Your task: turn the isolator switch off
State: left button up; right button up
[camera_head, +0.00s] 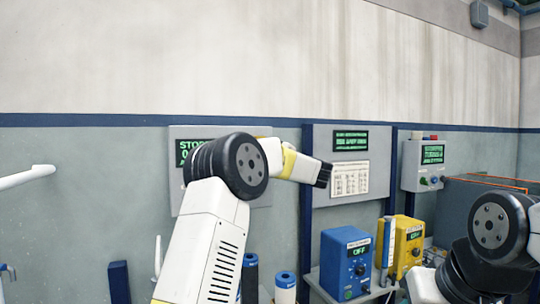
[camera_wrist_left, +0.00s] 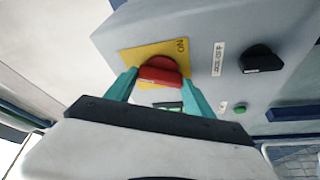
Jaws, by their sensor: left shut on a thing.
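The isolator switch is a red knob (camera_wrist_left: 159,71) on a yellow plate (camera_wrist_left: 136,56) in the left wrist view. The plate bears the word ON near its right edge. My left gripper (camera_wrist_left: 158,90) has its two teal fingers either side of the knob and is shut on it. In the head view my left arm reaches to the wall panels and ends in a dark part in front of the middle panel (camera_head: 323,138); the fingers and red knob cannot be made out there. My right arm shows at lower right, its gripper out of view.
Beside the switch are a black knob (camera_wrist_left: 261,60) and a green button (camera_wrist_left: 240,108). A blue unit (camera_head: 346,262) and a yellow unit (camera_head: 408,240) stand below the panels. A grey control box (camera_head: 410,178) hangs right of the middle panel.

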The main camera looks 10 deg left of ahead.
pick_arm(q)
jog(key=n+g, duration=0.1)
jog(key=n, duration=0.1)
jog(key=n+g+h, duration=0.1)
jog(key=n, duration=0.2)
jog(key=shift+r, duration=0.1)
dwell(0.5)
jog(key=o, duration=1.4)
jog(key=shift+v, duration=3.95)
jog(key=shift+r, duration=0.15)
